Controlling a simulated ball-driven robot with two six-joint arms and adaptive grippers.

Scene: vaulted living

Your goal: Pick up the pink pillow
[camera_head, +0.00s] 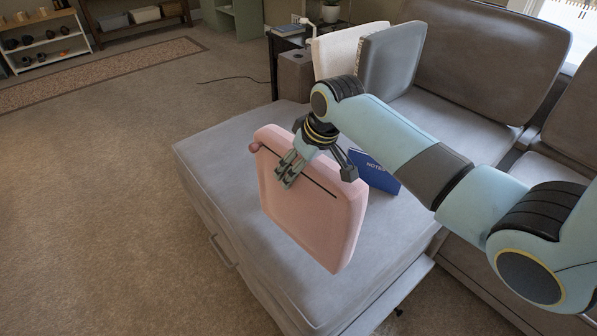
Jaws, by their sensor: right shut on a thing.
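The pink pillow (322,222) is in the middle of the head view, tilted upright above the grey chaise seat (205,150). My right gripper (290,172) reaches over its top edge from the right and is shut on it. The fingers lie across the pillow's upper front face, and part of the gripper hides the top edge. I cannot tell whether the pillow's lower edge touches the seat. My left gripper is not in view.
A blue notebook (374,172) lies on the seat behind the pillow. A white pillow (338,52) and a grey pillow (392,60) lean at the sofa's back left. A dark side table (284,44) stands beyond. The carpet (110,190) at left is clear.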

